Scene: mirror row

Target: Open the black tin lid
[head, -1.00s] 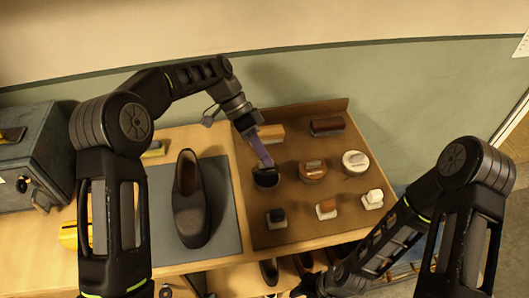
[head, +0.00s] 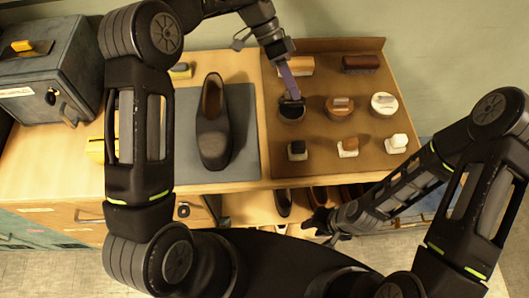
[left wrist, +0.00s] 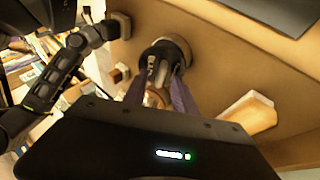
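The black tin (head: 292,115) stands on the brown board, at the left of the row of tins. My left gripper (head: 291,96) reaches down to it from behind. In the left wrist view, its two purple fingers (left wrist: 163,72) lie on either side of the dark handle of the black tin lid (left wrist: 160,66) and appear closed on it. The tin's round rim (left wrist: 178,44) shows behind the handle. I cannot tell whether the lid is raised. My right gripper (head: 320,226) hangs low before the table's front, away from the tins; its fingers are not clear.
A brown-lidded tin (head: 340,108) and a white-lidded tin (head: 384,105) stand to the right. Small blocks (head: 347,148) sit in front and brushes (head: 361,64) behind. A dark shoe (head: 213,130) lies on the grey mat (head: 243,150). A grey case (head: 60,80) stands far left.

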